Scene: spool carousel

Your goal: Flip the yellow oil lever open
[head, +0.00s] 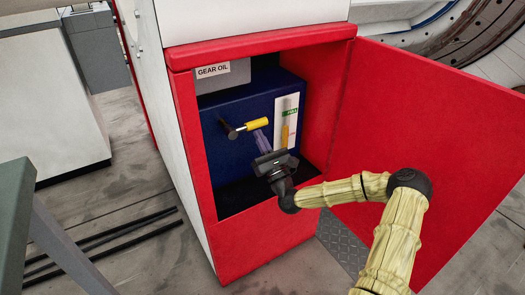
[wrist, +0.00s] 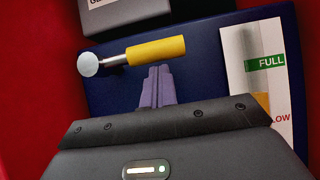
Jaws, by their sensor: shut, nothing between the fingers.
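The yellow oil lever (head: 257,124) sticks out sideways, roughly level, to the right of its metal pivot (head: 230,131) on the front of a dark blue oil tank (head: 222,152). In the wrist view the yellow handle (wrist: 156,50) runs right from a round grey knob (wrist: 88,64), tilted slightly up. My gripper (head: 262,141) is inside the cabinet, with its purple fingers shut and empty. In the wrist view the fingertips (wrist: 158,72) are just below the handle's middle. I cannot tell whether they touch it.
The red cabinet's door (head: 430,140) stands open on the right. A gauge strip (head: 286,118) with a green FULL mark is right of the lever. A grey box labelled GEAR OIL (head: 213,71) is above the lever. The red cabinet walls (head: 190,135) are close around.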

